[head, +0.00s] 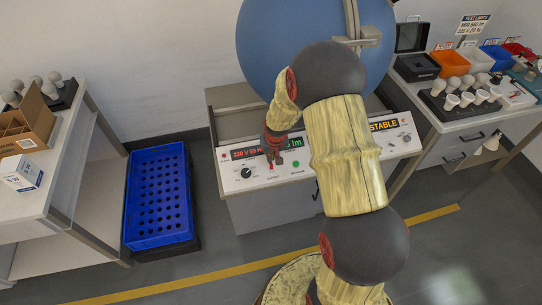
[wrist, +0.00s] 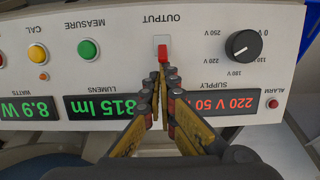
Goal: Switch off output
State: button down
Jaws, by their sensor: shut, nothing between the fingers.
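The output switch (wrist: 163,53) is a small red lever on a pale plate under the label OUTPUT, which appears upside down in the wrist view. My gripper (wrist: 163,80) is shut and empty, its fingertips right at the lever's lower end in that view; I cannot tell whether they touch it. In the head view my gripper (head: 275,158) is over the front panel (head: 232,182), right of the black knob, and the switch is hard to make out there. The supply display (wrist: 222,103) reads 220 V, and the lumens display (wrist: 100,107) reads 815 lm.
The big blue sphere (head: 262,45) stands behind. A blue crate (head: 158,235) is on the floor at left.

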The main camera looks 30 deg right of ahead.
jog(key=shift+s+r, duration=0.1)
jog(key=shift+s, duration=0.1)
jog(key=shift+s+a+r+p, duration=0.15)
jog(key=shift+s+p, duration=0.25)
jog(key=shift+p, duration=0.25)
jog(key=shift+s+a, duration=0.1)
jog(key=shift+s, duration=0.2)
jog(key=b, duration=0.1)
jog(key=f+t+b, duration=0.1)
jog(key=shift+s+t+h+b, duration=0.3)
jog(key=shift+s+t+b, duration=0.15)
jog(key=shift+t+b, duration=0.25)
jog(key=shift+b, duration=0.3)
jog(key=shift+s+a+r+t, duration=0.1)
jog(key=shift+r+t, duration=0.15)
jog(key=shift+t, duration=0.05)
jog(key=shift+r, duration=0.15)
jog(key=shift+s+r, duration=0.1)
jog(key=shift+r, duration=0.05)
